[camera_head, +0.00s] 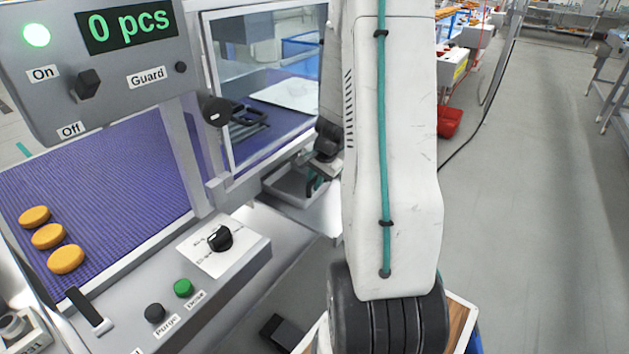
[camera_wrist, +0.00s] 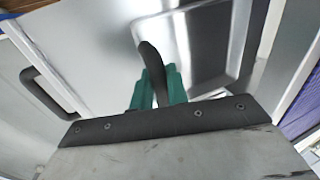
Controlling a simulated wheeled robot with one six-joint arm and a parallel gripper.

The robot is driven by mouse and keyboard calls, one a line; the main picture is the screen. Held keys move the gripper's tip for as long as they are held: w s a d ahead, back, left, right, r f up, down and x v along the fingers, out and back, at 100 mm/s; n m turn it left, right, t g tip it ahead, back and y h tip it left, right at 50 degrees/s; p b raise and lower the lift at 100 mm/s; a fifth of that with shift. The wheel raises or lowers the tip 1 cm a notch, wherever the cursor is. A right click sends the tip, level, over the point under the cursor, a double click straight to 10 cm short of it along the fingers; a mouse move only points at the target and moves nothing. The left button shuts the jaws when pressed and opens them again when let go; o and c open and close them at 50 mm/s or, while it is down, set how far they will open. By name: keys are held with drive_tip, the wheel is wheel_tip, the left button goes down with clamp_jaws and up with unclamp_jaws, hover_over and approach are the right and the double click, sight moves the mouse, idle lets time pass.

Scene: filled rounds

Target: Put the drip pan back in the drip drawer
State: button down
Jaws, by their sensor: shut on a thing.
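My gripper (camera_head: 314,183) is low beside the machine's front, partly hidden behind my arm in the head view. In the wrist view its green fingers (camera_wrist: 157,88) are shut on a dark curved handle. A shiny grey metal pan with a raised rim, which looks like the drip pan (camera_wrist: 205,45), lies just beyond the fingers. In the head view a shallow grey tray shape (camera_head: 288,188) shows below the guard window, left of my gripper. I cannot tell pan from drip drawer there, nor how far in the pan sits.
A grey panel with a black bar handle (camera_wrist: 45,95) is at the left of the wrist view. The purple belt (camera_head: 110,170) carries round orange pieces (camera_head: 48,236). The control box (camera_head: 175,285) juts out in front. Open floor (camera_head: 530,180) lies to the right.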

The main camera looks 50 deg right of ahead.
drive_tip(key=c, duration=1.4)
unclamp_jaws()
drive_tip(key=shift+o, duration=0.2)
drive_tip(key=shift+r, duration=0.1)
drive_tip(key=v, duration=1.2)
drive_tip(key=a+r+n+g, duration=0.1)
drive_tip(key=a+r+n, duration=0.3)
drive_tip(key=a, duration=0.6)
drive_tip(key=a+r+n, duration=0.4)
drive_tip(key=a+r, duration=0.1)
drive_tip(key=a, duration=0.4)
drive_tip(key=s+a+r+n+g, duration=0.1)
drive_tip(key=s+a+r+n, duration=0.2)
drive_tip(key=s+a+n, duration=0.6)
drive_tip(key=s+a, duration=0.4)
drive_tip(key=s, duration=0.1)
drive_tip(key=shift+s+a+r, duration=0.25)
drive_tip(key=shift+s+r, duration=0.05)
